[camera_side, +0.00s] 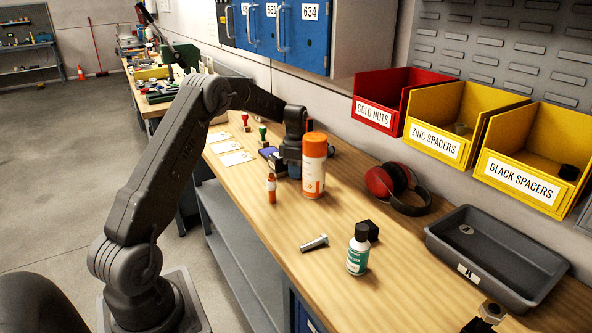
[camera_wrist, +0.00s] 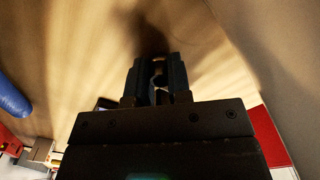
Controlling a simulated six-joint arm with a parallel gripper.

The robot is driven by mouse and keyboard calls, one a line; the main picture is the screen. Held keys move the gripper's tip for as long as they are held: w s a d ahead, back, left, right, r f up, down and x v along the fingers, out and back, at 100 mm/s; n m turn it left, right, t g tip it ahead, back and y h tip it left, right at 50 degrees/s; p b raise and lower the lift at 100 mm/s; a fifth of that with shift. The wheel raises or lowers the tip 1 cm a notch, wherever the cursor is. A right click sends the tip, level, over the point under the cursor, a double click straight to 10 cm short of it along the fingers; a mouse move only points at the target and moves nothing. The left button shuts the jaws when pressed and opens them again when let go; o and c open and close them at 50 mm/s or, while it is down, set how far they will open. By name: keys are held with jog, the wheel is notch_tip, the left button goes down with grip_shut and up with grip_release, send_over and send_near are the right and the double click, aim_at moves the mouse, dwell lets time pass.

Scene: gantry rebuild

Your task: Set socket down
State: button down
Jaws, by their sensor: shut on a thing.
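My gripper (camera_side: 292,170) is low over the bench, just left of and partly behind a white can with an orange cap (camera_side: 314,165). In the wrist view, my gripper (camera_wrist: 158,68) is shut on a small, dark metallic piece, apparently the socket (camera_wrist: 159,72). Only a sliver of it shows between the fingers, and its shape is hard to tell. The socket is hidden in the side view. The wooden bench (camera_wrist: 75,50) lies beyond the fingertips with a dark shadow on it. I cannot tell whether the socket touches the bench.
A small orange-and-white bottle (camera_side: 271,188) stands front left of the can. Stamps (camera_side: 262,137) and white cards (camera_side: 229,147) are left.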

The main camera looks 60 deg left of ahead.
jog(key=shift+f, duration=0.3)
jog(key=c, duration=1.1)
grip_release()
jog(key=shift+s+f, duration=0.15)
jog(key=shift+f, duration=0.1)
jog(key=shift+o, duration=0.2)
notch_tip(320, 180, up, 13)
jog(key=shift+r, duration=0.1)
